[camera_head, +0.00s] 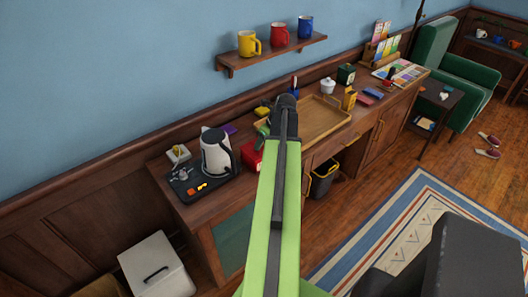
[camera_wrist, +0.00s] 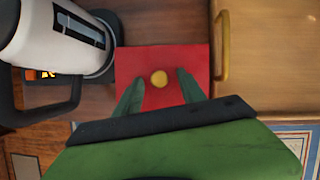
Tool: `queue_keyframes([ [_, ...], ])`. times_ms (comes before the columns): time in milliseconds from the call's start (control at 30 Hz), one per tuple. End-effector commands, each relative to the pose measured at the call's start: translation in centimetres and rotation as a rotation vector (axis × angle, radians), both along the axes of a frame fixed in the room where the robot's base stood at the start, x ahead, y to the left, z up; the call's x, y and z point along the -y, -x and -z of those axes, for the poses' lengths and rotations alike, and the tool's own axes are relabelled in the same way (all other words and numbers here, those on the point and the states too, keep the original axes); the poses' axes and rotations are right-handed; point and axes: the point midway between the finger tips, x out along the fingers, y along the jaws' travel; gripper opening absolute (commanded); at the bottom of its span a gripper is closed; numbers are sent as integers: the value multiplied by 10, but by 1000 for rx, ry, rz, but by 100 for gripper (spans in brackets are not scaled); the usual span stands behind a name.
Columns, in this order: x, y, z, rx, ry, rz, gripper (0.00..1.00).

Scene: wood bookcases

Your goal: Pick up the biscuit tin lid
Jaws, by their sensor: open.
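The biscuit tin lid (camera_wrist: 160,58) is red and square with a round yellow knob (camera_wrist: 159,78) at its middle. In the wrist view it lies below my gripper (camera_wrist: 160,76), whose two green fingers are open on either side of the knob. Nothing is held, and I cannot tell the exact height of the fingers above the lid. In the head view the red tin (camera_head: 251,156) stands on the wooden counter, partly hidden behind my arm.
A white kettle (camera_head: 216,152) with a black handle stands on a dark tray (camera_head: 183,190) close left of the tin; it also shows in the wrist view (camera_wrist: 45,40). A wooden tray (camera_head: 322,118) with brass handles lies to the right. Mugs sit on a wall shelf (camera_head: 272,54) above.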

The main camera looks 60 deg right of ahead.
Motion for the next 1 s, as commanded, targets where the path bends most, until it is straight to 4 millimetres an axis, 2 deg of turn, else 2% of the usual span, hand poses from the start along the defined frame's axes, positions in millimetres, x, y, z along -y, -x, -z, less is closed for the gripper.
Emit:
queue_keyframes([
  [167, 0, 0, -1, 0, 0, 0, 47],
  [533, 0, 1, -1, 0, 0, 1, 0],
  [1000, 1, 1, -7, 0, 0, 2, 0],
])
